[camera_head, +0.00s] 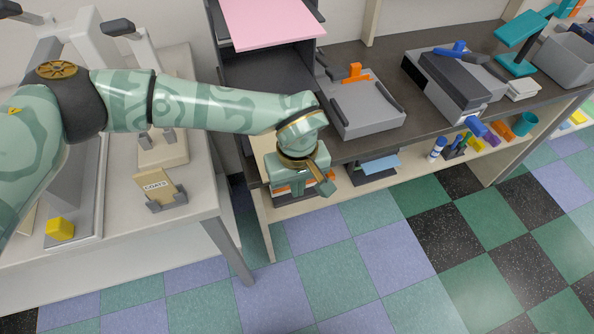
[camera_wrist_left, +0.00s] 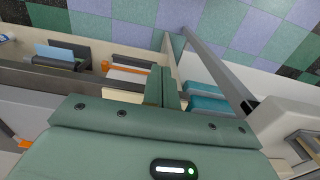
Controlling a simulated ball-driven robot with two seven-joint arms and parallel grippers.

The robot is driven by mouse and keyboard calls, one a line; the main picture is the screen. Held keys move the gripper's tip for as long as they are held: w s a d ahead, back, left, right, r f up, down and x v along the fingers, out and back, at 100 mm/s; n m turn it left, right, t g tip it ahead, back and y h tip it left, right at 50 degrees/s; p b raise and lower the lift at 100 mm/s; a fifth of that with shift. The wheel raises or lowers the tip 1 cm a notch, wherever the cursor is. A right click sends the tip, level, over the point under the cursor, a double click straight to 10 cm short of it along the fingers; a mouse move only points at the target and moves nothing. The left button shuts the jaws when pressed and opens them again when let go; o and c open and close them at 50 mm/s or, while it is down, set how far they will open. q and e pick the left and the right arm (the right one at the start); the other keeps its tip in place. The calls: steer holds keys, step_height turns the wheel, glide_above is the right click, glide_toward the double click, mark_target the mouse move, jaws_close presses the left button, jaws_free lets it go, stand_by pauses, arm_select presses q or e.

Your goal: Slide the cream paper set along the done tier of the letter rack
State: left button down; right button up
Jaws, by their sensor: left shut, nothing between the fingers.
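The dark letter rack (camera_head: 268,78) stands at the back centre with a pink sheet (camera_head: 272,22) on its top tier. A cream edge, likely the cream paper set (camera_head: 261,146), shows low at the rack's front, mostly hidden behind my left arm and gripper. My left gripper (camera_head: 300,182) is in front of it, pointing down. In the left wrist view the fingers (camera_wrist_left: 164,88) are shut together and empty, with a cream surface (camera_wrist_left: 122,95) just left of them. Whether they touch it I cannot tell. No tier label is readable. My right gripper is out of view.
A grey tray with an orange clip (camera_head: 362,105) sits right of the rack. A grey machine (camera_head: 450,82) stands farther right. The table at left holds a card holder (camera_head: 167,202) and a yellow cube (camera_head: 60,229). The tiled floor in front is clear.

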arm_select(q)
steer(key=shift+w+a+f+b, duration=0.2)
steer(key=shift+w+f+b, duration=0.05)
steer(key=shift+w+f, duration=0.3)
steer(key=shift+w+a+f+b, duration=0.3)
steer(key=shift+w+f, duration=0.1)
steer(key=shift+w, duration=0.3)
steer(key=shift+w+a+f+b, duration=0.15)
steer(key=shift+w+f+b, duration=0.1)
steer(key=shift+w+f, duration=0.3)
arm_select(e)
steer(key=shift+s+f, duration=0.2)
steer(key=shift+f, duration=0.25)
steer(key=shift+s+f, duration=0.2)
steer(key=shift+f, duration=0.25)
arm_select(q)
steer(key=shift+w, duration=0.1)
